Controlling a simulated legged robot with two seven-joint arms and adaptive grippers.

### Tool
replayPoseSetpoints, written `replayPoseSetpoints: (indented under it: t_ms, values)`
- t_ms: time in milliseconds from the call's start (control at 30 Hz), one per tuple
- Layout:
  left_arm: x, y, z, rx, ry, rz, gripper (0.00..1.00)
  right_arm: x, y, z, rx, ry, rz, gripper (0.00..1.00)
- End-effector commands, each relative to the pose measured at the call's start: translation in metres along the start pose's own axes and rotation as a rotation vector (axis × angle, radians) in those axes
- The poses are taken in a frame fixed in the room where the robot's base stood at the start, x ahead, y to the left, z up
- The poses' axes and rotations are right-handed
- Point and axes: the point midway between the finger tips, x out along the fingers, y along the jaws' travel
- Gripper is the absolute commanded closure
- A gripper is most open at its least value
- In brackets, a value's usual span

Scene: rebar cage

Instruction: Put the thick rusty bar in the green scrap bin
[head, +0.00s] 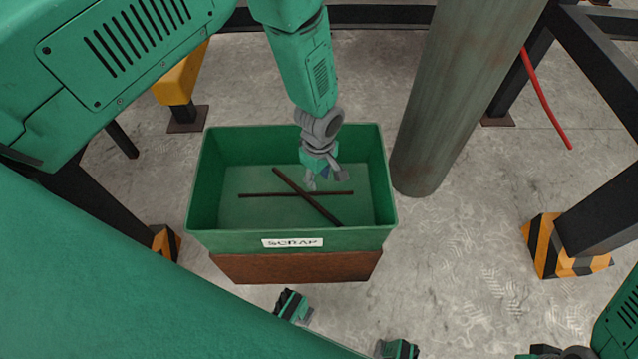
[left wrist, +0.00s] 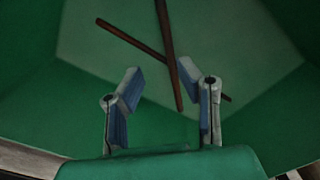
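The green scrap bin (head: 290,240) stands open on a brown base in the middle of the head view, its label reading SCRAP. A thicker rusty bar (head: 320,209) lies slantwise in it, crossing a thinner dark bar (head: 262,195) on the floor of the bin. My left gripper (head: 327,184) is inside the bin's opening, above the bars. In the left wrist view its two fingers (left wrist: 164,100) are apart, with nothing between them. The thicker bar (left wrist: 167,45) and thinner bar (left wrist: 130,39) show beyond the fingertips.
A thick grey-green column (head: 440,130) stands just right of the bin. Dark posts with yellow-black feet (head: 565,245) stand at the sides. A red bar (head: 546,98) leans at upper right. The concrete floor right of the bin is mostly clear.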

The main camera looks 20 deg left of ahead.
Motion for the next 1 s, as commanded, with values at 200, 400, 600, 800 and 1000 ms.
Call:
replayPoseSetpoints:
  t_ms: [200, 400, 600, 800, 1000]
  values:
    - [-0.026, 0.0, 0.0, 0.0, 0.0, 0.0, 0.69, -0.01, 0.0, -0.001, 0.0, 0.0, 0.0, 0.6]
    - [-0.028, 0.0, 0.0, 0.001, 0.0, -0.001, 0.69, -0.01, 0.0, -0.001, 0.0, 0.0, 0.0, 0.6]
    - [-0.028, 0.0, 0.0, 0.0, 0.0, 0.0, 0.69, -0.009, 0.0, -0.001, 0.0, 0.0, 0.0, 0.6]
    - [-0.028, 0.0, 0.0, 0.001, 0.0, 0.0, 0.69, -0.01, 0.0, 0.0, 0.0, 0.0, 0.0, 0.6]
    - [-0.032, -0.037, -0.001, 0.149, -0.01, 0.0, 0.69, -0.026, 0.0, -0.001, 0.0, -0.001, 0.0, 0.6]
